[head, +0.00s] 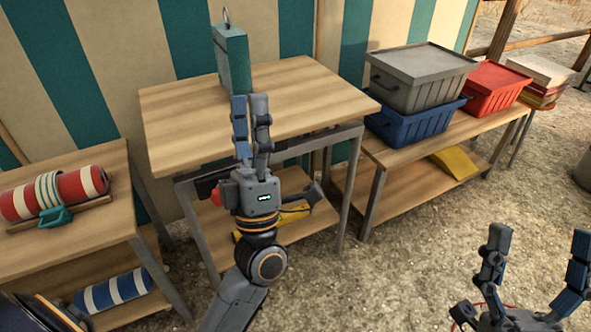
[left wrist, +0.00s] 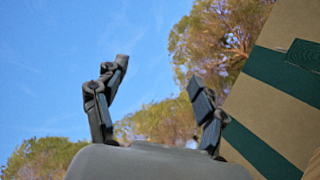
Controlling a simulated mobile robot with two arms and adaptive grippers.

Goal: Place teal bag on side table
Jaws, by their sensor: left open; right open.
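The teal bag (head: 232,57) stands upright near the back edge of a wooden side table (head: 330,98), with a dark loop handle on top. My left gripper (head: 249,100) is open and empty, its fingers pointing up in the picture, just in front of the bag's lower edge; whether it touches the bag I cannot tell. In the left wrist view its two fingers (left wrist: 155,105) stand apart with nothing between them. My right gripper (head: 537,240) is open and empty at the lower right, over the ground.
A grey lidded crate (head: 415,85) on a blue crate (head: 415,124) and a red crate (head: 492,92) stand on the right bench. A red-and-white roll (head: 80,187) lies on the left table. The side table's right half is clear. A striped tent wall (head: 110,60) rises behind.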

